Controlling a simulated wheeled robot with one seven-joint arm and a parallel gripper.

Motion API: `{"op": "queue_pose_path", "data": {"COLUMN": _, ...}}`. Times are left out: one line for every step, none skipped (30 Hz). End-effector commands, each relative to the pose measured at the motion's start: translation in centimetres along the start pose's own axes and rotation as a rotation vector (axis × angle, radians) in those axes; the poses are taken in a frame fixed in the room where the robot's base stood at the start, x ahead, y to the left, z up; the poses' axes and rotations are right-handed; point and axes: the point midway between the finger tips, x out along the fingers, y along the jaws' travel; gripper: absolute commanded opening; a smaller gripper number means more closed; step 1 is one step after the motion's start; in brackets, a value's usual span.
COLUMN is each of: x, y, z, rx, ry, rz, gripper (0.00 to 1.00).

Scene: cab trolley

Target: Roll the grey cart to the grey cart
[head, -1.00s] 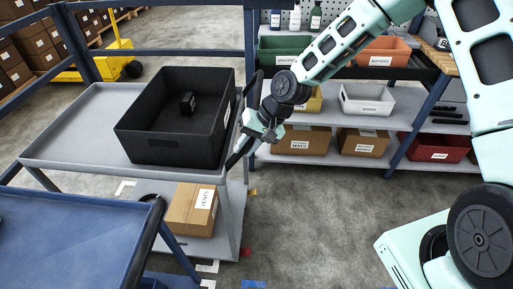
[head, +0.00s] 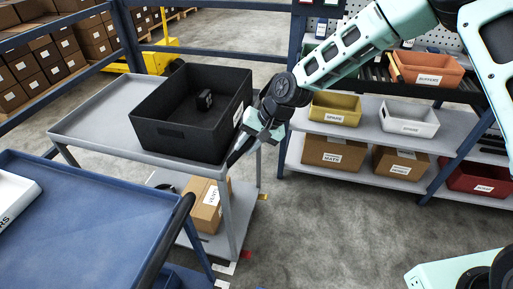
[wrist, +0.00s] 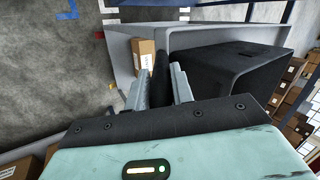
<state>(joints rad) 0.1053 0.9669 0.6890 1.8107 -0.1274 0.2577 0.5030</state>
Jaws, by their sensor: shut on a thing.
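The grey cart (head: 95,120) stands left of centre in the head view. It has a flat top tray, a lower shelf and upright legs. My gripper (head: 241,146) is at its right end, beside the black bin, and is shut on the cart's dark handle. In the wrist view the gripper's fingers (wrist: 160,85) close around the dark handle bar, with the grey cart (wrist: 200,36) just beyond. The fingertips are partly hidden in the head view. No second grey cart is clear in view.
A black bin (head: 170,134) with a small dark item rides on the cart; a cardboard box (head: 207,205) sits below. A blue cart (head: 90,220) stands close in front. Blue rails and shelving (head: 345,133) lie behind.

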Motion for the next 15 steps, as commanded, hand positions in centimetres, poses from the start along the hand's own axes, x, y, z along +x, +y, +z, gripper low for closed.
{"op": "queue_pose_path", "data": {"x": 0.3, "y": -0.5, "z": -0.1, "rx": -0.007, "ry": 0.0, "rz": 0.0, "gripper": 0.0}}
{"op": "queue_pose_path", "data": {"x": 0.5, "y": -0.7, "z": -0.1, "rx": -0.007, "ry": 0.0, "rz": 0.0, "gripper": 0.0}}
{"op": "queue_pose_path", "data": {"x": 0.7, "y": -1.1, "z": -0.2, "rx": -0.007, "ry": -0.001, "rz": 0.0, "gripper": 0.0}}
{"op": "queue_pose_path", "data": {"x": 0.8, "y": -1.3, "z": -0.2, "rx": -0.007, "ry": -0.001, "rz": 0.0, "gripper": 0.0}}
{"op": "queue_pose_path", "data": {"x": 1.0, "y": -1.5, "z": -0.3, "rx": -0.007, "ry": 0.0, "rz": -0.001, "gripper": 0.0}}
{"op": "queue_pose_path", "data": {"x": 1.2, "y": -1.8, "z": -0.5, "rx": -0.007, "ry": 0.0, "rz": 0.0, "gripper": 0.0}}
{"op": "queue_pose_path", "data": {"x": 1.4, "y": -2.1, "z": -0.5, "rx": -0.008, "ry": -0.001, "rz": 0.0, "gripper": 0.0}}
{"op": "queue_pose_path", "data": {"x": 1.5, "y": -2.3, "z": -0.6, "rx": -0.008, "ry": -0.001, "rz": 0.0, "gripper": 0.0}}
{"op": "queue_pose_path", "data": {"x": 1.7, "y": -2.6, "z": -0.7, "rx": -0.008, "ry": -0.001, "rz": 0.0, "gripper": 0.0}}
{"op": "queue_pose_path", "data": {"x": 1.8, "y": -2.8, "z": -0.7, "rx": -0.009, "ry": -0.002, "rz": 0.0, "gripper": 0.0}}
{"op": "queue_pose_path", "data": {"x": 2.0, "y": -3.1, "z": -0.8, "rx": -0.009, "ry": -0.002, "rz": 0.0, "gripper": 0.0}}
{"op": "queue_pose_path", "data": {"x": 2.2, "y": -3.4, "z": -0.9, "rx": -0.009, "ry": -0.001, "rz": 0.0, "gripper": 0.0}}
{"op": "queue_pose_path", "data": {"x": 2.3, "y": -3.7, "z": -0.9, "rx": -0.009, "ry": -0.001, "rz": -0.001, "gripper": 0.0}}
{"op": "queue_pose_path", "data": {"x": 2.5, "y": -3.9, "z": -1.0, "rx": -0.009, "ry": -0.001, "rz": -0.001, "gripper": 0.0}}
{"op": "queue_pose_path", "data": {"x": 2.7, "y": -4.2, "z": -1.1, "rx": -0.009, "ry": -0.001, "rz": 0.0, "gripper": 0.0}}
